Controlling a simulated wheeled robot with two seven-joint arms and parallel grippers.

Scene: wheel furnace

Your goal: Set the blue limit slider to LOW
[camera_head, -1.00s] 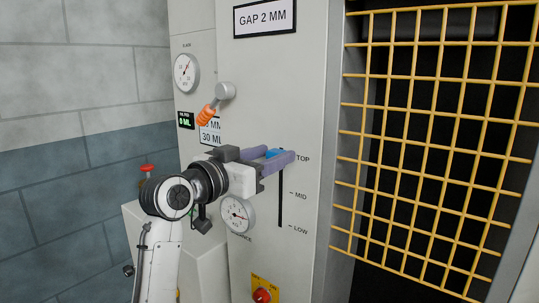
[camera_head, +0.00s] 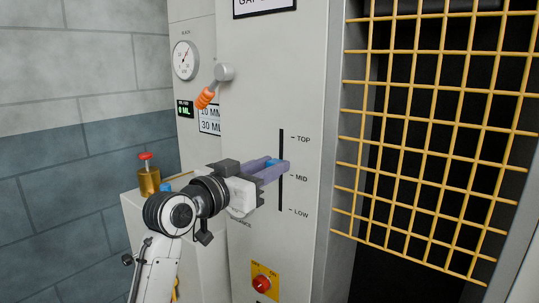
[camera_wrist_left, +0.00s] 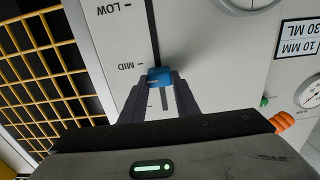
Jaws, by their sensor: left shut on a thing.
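The blue limit slider (camera_head: 271,162) sits in a black vertical slot (camera_head: 281,140) on the grey panel, marked TOP, MID and LOW from top to bottom. The slider is between TOP and MID, a little above the MID mark. My left gripper (camera_head: 279,168) is shut on the slider, its two fingers on either side of it. The left wrist view shows the blue slider (camera_wrist_left: 159,76) between the fingertips, close to the MID label, with the slot running on to LOW. My right gripper is not in view.
An orange-handled lever (camera_head: 207,97) and a round gauge (camera_head: 186,60) are up and left on the panel. A red rotary switch (camera_head: 262,284) on a yellow plate is below. A yellow mesh guard (camera_head: 430,130) stands right. A brass part with a red top (camera_head: 149,180) is left.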

